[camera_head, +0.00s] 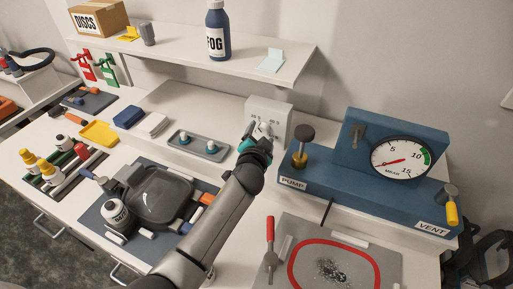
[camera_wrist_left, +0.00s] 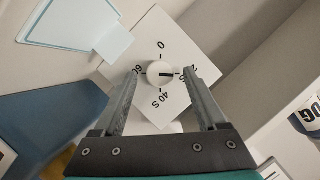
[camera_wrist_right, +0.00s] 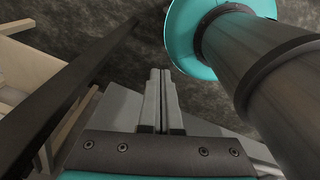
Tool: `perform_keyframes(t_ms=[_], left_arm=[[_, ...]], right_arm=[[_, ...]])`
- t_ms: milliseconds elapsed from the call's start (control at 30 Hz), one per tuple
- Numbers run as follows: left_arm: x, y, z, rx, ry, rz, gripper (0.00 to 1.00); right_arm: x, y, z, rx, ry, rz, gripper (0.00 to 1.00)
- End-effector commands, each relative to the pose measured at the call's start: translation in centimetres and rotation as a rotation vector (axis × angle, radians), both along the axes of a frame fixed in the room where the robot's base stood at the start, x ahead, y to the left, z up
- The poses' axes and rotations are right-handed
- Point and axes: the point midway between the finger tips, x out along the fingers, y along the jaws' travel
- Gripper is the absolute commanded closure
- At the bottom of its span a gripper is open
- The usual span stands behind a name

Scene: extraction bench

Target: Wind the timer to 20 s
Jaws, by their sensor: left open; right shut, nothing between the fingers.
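The knob's dark pointer line points right, towards that mark. My left gripper (camera_head: 262,130) is at the timer's front; in its wrist view its open fingers (camera_wrist_left: 160,82) lie either side of the knob, apart from it. My right gripper (camera_wrist_right: 160,75) is shut and empty above the floor.
The blue pump unit (camera_head: 350,187) with a gauge (camera_head: 401,159) stands right of the timer. A grey tray (camera_head: 198,146) with small pieces is left of it. A shelf (camera_head: 190,50) with a FOG bottle (camera_head: 217,30) runs above. A red-ringed mat (camera_head: 285,245) lies in front.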

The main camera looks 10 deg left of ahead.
Motion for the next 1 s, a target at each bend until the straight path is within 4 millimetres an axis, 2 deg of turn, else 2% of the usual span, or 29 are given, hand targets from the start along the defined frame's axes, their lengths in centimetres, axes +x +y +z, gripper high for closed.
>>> perform_keyframes(t_ms=[800, 1000], left_arm=[[-11.2, -0.8, 3.5, -0.001, 0.0, -0.001, 0.26], [-13.2, -0.9, 4.1, -0.001, 0.0, 0.0, 0.26]], right_arm=[[0.0, -0.1, 0.9, -0.001, 0.0, 0.0, 1.0], [0.0, -0.1, 0.9, -0.001, 0.0, 0.0, 1.0]])
